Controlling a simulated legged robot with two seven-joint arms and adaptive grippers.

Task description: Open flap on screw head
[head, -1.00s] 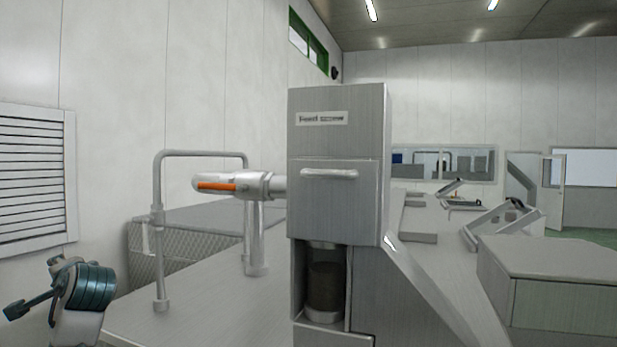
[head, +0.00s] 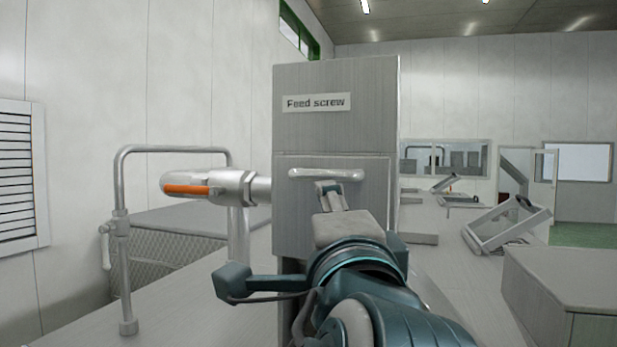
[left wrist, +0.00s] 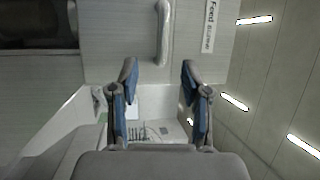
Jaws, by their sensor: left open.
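The grey screw head housing with the "Feed screw" label (head: 316,103) stands in the middle of the head view. Its front flap (head: 292,215) is flush with the housing and looks shut. A pale bar handle (head: 326,174) runs across the flap's top. My left gripper (head: 329,188) is just below the handle in the head view and hides the flap's middle and lower part. In the left wrist view the gripper (left wrist: 159,70) is open and empty, with the handle (left wrist: 163,32) ahead, in line with the gap between the fingers. The fingertips look short of the handle. My right gripper is out of view.
A clear-ended pipe with an orange strip (head: 188,189) sticks out left of the housing. A metal pipe frame (head: 122,250) stands further left. A grey box (head: 565,270) is at the right.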

